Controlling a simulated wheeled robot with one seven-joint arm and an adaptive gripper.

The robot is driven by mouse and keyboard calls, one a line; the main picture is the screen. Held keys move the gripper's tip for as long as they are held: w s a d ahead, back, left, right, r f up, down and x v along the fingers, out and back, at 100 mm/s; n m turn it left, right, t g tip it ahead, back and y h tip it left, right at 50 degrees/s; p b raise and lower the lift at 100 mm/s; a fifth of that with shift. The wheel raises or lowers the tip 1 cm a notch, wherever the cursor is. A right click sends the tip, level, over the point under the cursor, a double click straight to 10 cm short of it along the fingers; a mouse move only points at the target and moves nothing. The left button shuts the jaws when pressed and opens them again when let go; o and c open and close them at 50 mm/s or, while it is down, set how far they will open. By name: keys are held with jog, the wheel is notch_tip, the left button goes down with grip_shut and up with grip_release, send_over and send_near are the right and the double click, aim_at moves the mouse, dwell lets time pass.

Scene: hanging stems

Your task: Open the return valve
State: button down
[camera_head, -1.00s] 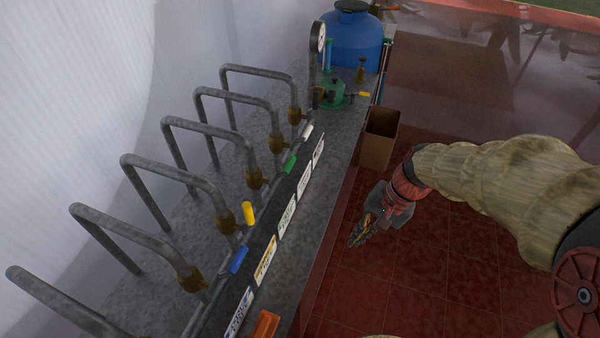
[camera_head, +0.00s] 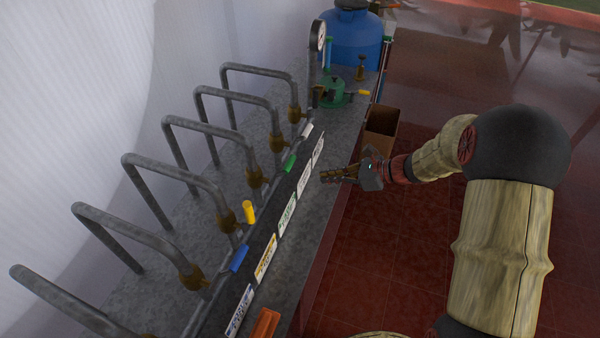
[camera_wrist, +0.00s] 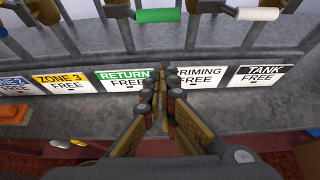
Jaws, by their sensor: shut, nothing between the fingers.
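The return valve has a green handle (camera_head: 290,163), also at the top of the wrist view (camera_wrist: 160,15), where it lies crosswise above the label. The label (camera_wrist: 125,79) reads "RETURN FREE" on a green band; it also shows in the head view (camera_head: 287,215). My gripper (camera_head: 325,177) is shut and empty over the front part of the bench, to the right of the labels and apart from the handle. In the wrist view its fingertips (camera_wrist: 160,88) overlap the gap between the return and priming labels.
Nearby handles are white (camera_head: 307,131), yellow (camera_head: 249,213), standing up, and blue (camera_head: 238,258), below bent grey pipes (camera_head: 240,68). A green valve body (camera_head: 333,92) and blue tank (camera_head: 350,42) are at the back. An orange block (camera_head: 265,323) lies in front; a cardboard box (camera_head: 382,135) stands beside the bench.

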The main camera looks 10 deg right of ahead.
dwell(0.3)
jog(key=w+a+f+b, duration=0.1)
jog(key=w+a, duration=0.3)
jog(key=a, duration=0.4)
jog(key=shift+a+b, duration=0.2)
jog(key=shift+b, duration=0.15)
jog(key=shift+w+b, duration=0.25)
jog(key=shift+b, duration=0.05)
jog(key=shift+r+n+t+b, duration=0.2)
jog(key=shift+n+t+b, duration=0.1)
jog(key=shift+b, duration=0.1)
